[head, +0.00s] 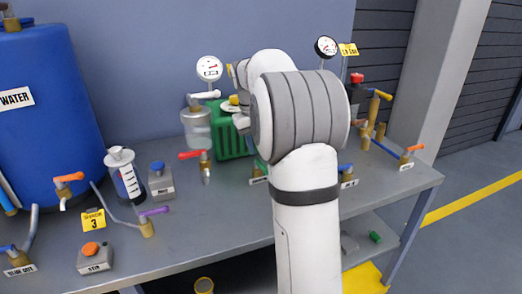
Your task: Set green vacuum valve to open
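A green valve handle (260,165) shows just left of my arm on the bench, above a small label (258,181) too small to read. My arm covers part of this valve, so I cannot tell its full handle direction or whether it is open. My white arm with grey bands stands in front of the bench centre and bends over towards the back. Its wrist parts show beside the green canister, but the fingertips of my gripper are hidden behind the arm.
On the right are a blue-handled valve (346,171) and another orange-handled valve (408,153). The floor at right is clear.

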